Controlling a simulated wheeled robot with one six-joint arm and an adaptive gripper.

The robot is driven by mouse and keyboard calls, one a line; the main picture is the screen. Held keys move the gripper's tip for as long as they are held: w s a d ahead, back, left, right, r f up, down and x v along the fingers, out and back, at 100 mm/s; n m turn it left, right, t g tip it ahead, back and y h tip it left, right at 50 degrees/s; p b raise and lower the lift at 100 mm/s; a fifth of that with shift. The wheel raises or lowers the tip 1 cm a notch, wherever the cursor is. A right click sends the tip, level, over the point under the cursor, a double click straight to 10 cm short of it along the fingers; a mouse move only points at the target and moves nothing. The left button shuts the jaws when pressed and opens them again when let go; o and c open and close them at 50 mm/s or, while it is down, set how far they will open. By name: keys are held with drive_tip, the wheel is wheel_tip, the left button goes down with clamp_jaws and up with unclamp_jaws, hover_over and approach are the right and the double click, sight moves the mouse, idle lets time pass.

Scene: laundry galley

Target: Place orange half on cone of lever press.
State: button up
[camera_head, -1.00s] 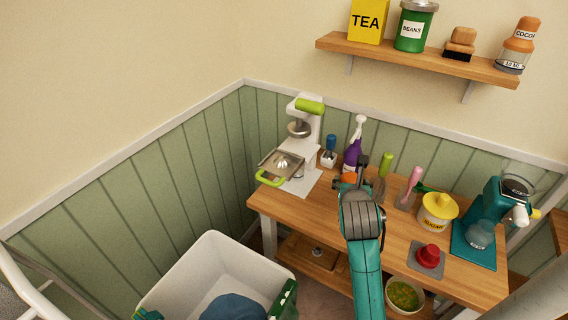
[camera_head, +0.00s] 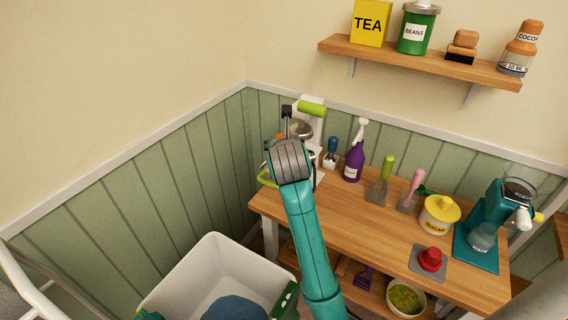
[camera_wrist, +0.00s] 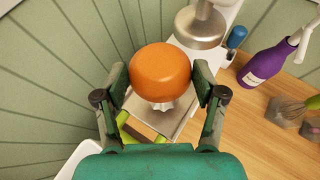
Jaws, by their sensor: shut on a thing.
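In the wrist view my gripper (camera_wrist: 160,90) is shut on the orange half (camera_wrist: 160,70), with one finger on each side of it. The orange half is held rounded side up above the lever press tray (camera_wrist: 178,115). The pale ribbed cone (camera_wrist: 160,104) shows just below the fruit; I cannot tell whether they touch. The press cup (camera_wrist: 201,28) is raised behind the orange half. In the head view my arm covers most of the lever press, whose green handle (camera_head: 312,108) is up. A sliver of orange (camera_head: 281,138) shows beside my gripper there.
A purple spray bottle (camera_head: 354,164) and a blue-handled tool (camera_head: 331,150) stand right of the press on the wooden table (camera_head: 375,228). Spatulas, a yellow sugar pot (camera_head: 440,214) and a teal machine (camera_head: 490,220) stand farther right. A white bin (camera_head: 215,255) is in front.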

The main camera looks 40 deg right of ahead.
drive_tip(key=shift+f, duration=3.5)
drive_tip(key=o, duration=1.1)
drive_tip(key=shift+f, duration=0.1)
drive_tip(key=shift+o, duration=0.2)
drive_tip(key=v, duration=1.2)
drive_tip(key=shift+s, duration=0.1)
